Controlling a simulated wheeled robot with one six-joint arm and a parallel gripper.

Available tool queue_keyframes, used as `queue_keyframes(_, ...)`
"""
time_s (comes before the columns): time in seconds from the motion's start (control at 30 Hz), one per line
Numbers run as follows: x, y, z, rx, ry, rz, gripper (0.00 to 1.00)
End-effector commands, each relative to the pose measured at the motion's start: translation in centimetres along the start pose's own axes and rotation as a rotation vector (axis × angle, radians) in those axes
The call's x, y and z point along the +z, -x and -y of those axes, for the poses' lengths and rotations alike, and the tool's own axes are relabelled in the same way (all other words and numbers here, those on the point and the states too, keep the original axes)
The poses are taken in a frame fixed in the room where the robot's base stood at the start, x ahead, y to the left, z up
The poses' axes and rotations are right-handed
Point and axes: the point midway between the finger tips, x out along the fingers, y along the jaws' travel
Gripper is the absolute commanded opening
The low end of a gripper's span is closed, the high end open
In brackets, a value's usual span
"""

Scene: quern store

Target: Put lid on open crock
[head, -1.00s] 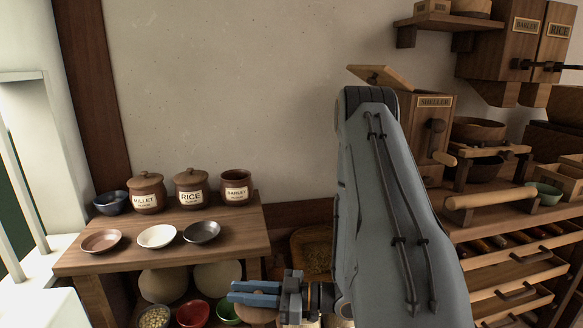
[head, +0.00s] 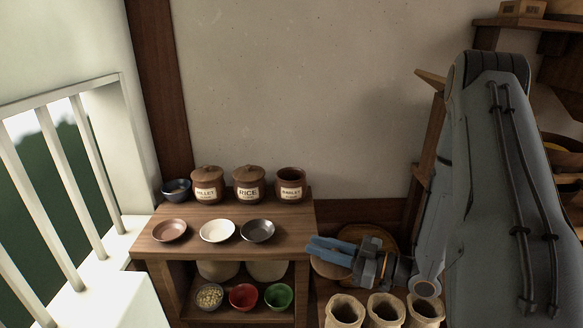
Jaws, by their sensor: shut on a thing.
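The open crock (head: 290,190), labelled BARLEY, stands at the right end of the back row on the wooden side table; its dark mouth shows. The MILLET crock (head: 207,187) and RICE crock (head: 249,187) beside it have knobbed lids on. My gripper (head: 322,250) is to the right of the table and lower in the picture than the crock, apart from it. It is shut on a round brown lid (head: 328,269), whose edge shows below the fingers; the fingers hide the rest.
Three shallow dishes, including the white one (head: 217,231), stand along the front of the tabletop (head: 190,249). A dark bowl (head: 177,190) is at its back left. Coloured bowls sit on the shelf below. Open sacks (head: 386,310) stand at the lower right. Space above the crocks is clear.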

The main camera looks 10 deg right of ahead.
Motion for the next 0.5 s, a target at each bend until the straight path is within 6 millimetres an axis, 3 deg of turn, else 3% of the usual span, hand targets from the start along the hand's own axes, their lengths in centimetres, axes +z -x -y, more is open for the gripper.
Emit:
queue_keyframes(0.1, -3.3, -1.4, -2.1, 0.024, 0.010, 0.003, 0.00)
queue_keyframes(0.27, -6.7, -4.7, -6.7, 0.091, 0.014, 0.005, 0.00)
queue_keyframes(0.5, -14.7, -9.8, -12.6, 0.210, 0.016, 0.004, 0.00)
